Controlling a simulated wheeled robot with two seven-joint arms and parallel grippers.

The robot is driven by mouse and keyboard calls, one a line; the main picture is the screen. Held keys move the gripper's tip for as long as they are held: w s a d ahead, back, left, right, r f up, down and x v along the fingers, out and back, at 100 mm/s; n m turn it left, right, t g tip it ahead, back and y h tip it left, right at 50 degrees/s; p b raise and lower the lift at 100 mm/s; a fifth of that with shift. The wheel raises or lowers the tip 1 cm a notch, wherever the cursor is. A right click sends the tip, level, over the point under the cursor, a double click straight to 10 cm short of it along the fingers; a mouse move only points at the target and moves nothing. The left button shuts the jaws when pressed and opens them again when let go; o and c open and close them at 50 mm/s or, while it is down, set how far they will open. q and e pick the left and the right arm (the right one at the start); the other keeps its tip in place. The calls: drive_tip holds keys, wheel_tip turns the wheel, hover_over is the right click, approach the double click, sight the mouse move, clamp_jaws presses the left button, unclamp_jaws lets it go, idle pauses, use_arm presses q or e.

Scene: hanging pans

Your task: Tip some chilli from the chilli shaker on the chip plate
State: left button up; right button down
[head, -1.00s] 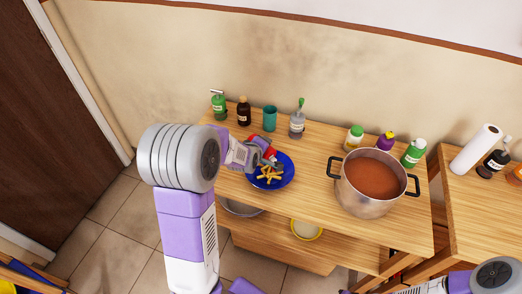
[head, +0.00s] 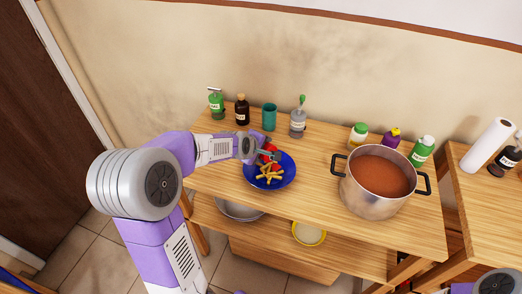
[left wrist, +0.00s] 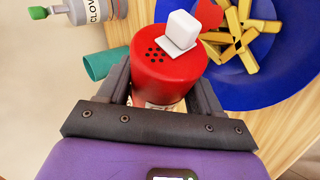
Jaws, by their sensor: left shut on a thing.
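The chilli shaker (left wrist: 168,62) is red, with a cluster of holes and a raised white flap on its top. My left gripper (left wrist: 163,92) is shut around its body, with a finger on either side. In the head view the left gripper (head: 268,152) holds the red shaker (head: 267,149) at the back left edge of the chip plate; its exact tilt is hard to tell. The blue chip plate (head: 291,171) holds yellow chips (head: 268,176) and a red patch among them. The plate (left wrist: 285,72) also shows in the left wrist view. My right gripper is out of view.
Behind the plate stand a green bottle (head: 216,104), a dark bottle (head: 242,110), a teal cup (head: 269,117) and a clove bottle (head: 298,122). A large pot (head: 372,198) of red-brown liquid stands right, with several small bottles behind it. Wood between plate and pot is clear.

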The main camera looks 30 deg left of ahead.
use_arm(q)
drive_tip(key=shift+a+f+b, duration=0.1)
drive_tip(key=shift+f+b, duration=0.15)
drive_tip(key=shift+b, duration=0.3)
drive_tip(key=shift+n+h, duration=0.3)
drive_tip(key=shift+d+g+h, duration=0.3)
drive_tip(key=shift+d+h, duration=0.05)
drive_tip(key=shift+h, duration=0.25)
